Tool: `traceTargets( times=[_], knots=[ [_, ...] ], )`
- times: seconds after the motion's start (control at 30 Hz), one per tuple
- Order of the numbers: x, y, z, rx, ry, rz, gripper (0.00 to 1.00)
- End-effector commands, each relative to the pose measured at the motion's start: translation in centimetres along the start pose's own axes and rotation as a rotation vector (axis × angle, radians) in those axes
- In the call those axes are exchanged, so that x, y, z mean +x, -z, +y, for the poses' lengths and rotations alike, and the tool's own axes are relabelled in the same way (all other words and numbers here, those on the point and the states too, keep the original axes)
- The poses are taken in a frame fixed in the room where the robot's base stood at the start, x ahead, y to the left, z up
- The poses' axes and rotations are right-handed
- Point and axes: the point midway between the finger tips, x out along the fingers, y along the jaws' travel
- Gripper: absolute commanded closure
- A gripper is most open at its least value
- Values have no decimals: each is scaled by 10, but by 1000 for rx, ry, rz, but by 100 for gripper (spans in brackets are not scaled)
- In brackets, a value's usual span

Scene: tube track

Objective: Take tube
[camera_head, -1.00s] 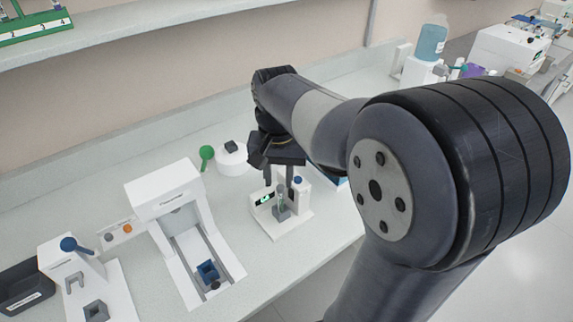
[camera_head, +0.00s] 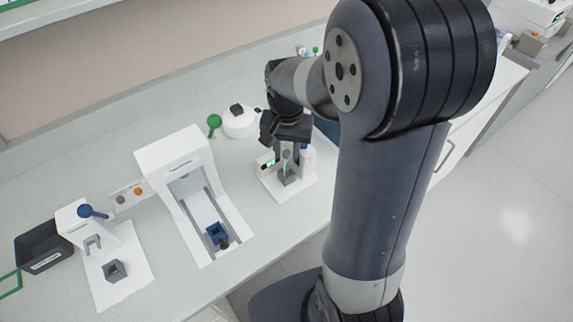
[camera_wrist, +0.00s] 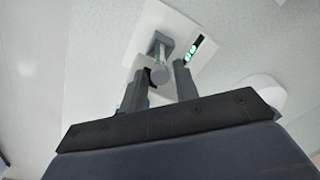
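The tube (camera_head: 286,162) stands upright in the grey holder (camera_head: 287,178) of a small white device (camera_head: 301,187) with a lit green display. In the wrist view its grey round top (camera_wrist: 160,74) shows near the fingertips, roughly between them in the picture. My gripper (camera_head: 286,153) is over the device and points down at the tube. In the wrist view my gripper (camera_wrist: 163,80) has its two dark fingers apart with a gap between them. I cannot tell whether either finger touches the tube. The lower tube is partly hidden by the holder.
A white machine (camera_head: 175,150) with a blue holder (camera_head: 216,233) on its track stands to the left. Further left are a white stand (camera_head: 112,262) and a black bin (camera_head: 43,247). A round white device (camera_head: 239,124) stands behind. The bench front is clear.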

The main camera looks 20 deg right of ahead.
Motion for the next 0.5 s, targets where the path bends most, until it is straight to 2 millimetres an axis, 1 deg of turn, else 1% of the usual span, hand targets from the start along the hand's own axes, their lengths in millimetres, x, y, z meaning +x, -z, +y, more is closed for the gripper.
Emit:
traceTargets(
  times=[0.03, 0.13, 0.37, 0.4, 0.5],
  knots=[
    [7, 0, 0, 0, -2, -4, 71],
    [15, 0, 0, 0, -1, -2, 71],
    [18, 0, 0, 0, 0, 0, 71],
    [18, 0, 0, 0, 0, 0, 72],
    [18, 0, 0, 0, 0, 0, 80]
  ],
)
